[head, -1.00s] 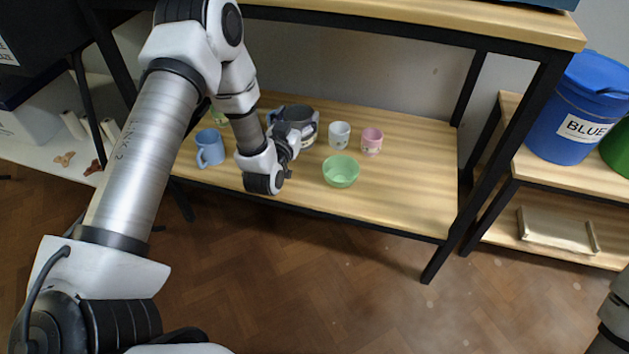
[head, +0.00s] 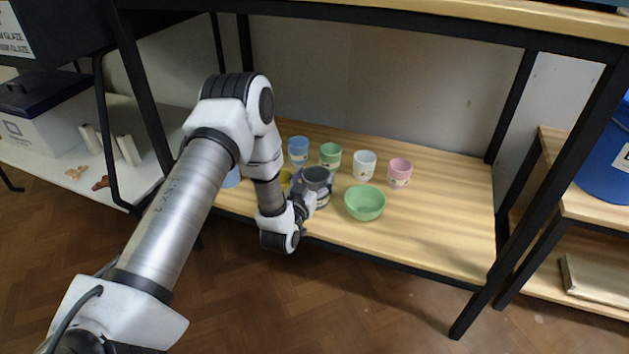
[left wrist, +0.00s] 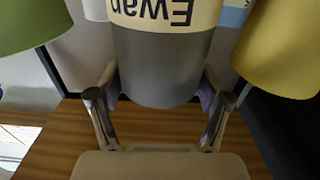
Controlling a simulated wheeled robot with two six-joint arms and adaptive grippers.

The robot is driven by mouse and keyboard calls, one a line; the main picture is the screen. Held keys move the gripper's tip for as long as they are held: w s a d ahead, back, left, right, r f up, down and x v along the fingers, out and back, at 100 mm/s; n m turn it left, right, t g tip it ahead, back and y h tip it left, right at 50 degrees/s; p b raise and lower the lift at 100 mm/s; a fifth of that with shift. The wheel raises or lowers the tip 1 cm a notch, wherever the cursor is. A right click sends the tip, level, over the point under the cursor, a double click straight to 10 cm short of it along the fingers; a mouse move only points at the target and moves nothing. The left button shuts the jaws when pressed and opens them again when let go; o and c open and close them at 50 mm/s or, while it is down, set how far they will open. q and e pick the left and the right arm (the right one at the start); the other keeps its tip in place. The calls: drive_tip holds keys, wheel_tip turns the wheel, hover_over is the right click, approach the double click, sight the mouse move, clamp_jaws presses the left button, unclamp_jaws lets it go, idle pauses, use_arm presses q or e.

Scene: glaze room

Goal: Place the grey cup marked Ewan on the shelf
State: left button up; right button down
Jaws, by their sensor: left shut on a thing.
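The grey cup (head: 317,177) is in my left gripper (head: 306,203), over the front part of the wooden shelf board (head: 440,222). In the left wrist view the grey cup (left wrist: 165,65) stands between the two fingers (left wrist: 160,112). Its cream band reads "Ewan", upside down in that picture. The gripper is shut on the cup. I cannot tell whether the cup's base touches the board. My right gripper is not in view.
A green bowl (head: 365,203) is just right of the grey cup. Behind are a blue cup (head: 298,149), green cup (head: 330,155), white cup (head: 364,164) and pink cup (head: 400,171). A yellow cup (head: 286,178) is close left. The board's right side is clear.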

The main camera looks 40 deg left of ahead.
use_arm(q)
drive_tip(key=shift+f, duration=0.1)
drive_tip(key=o, duration=1.6)
drive_tip(key=shift+o, duration=0.7)
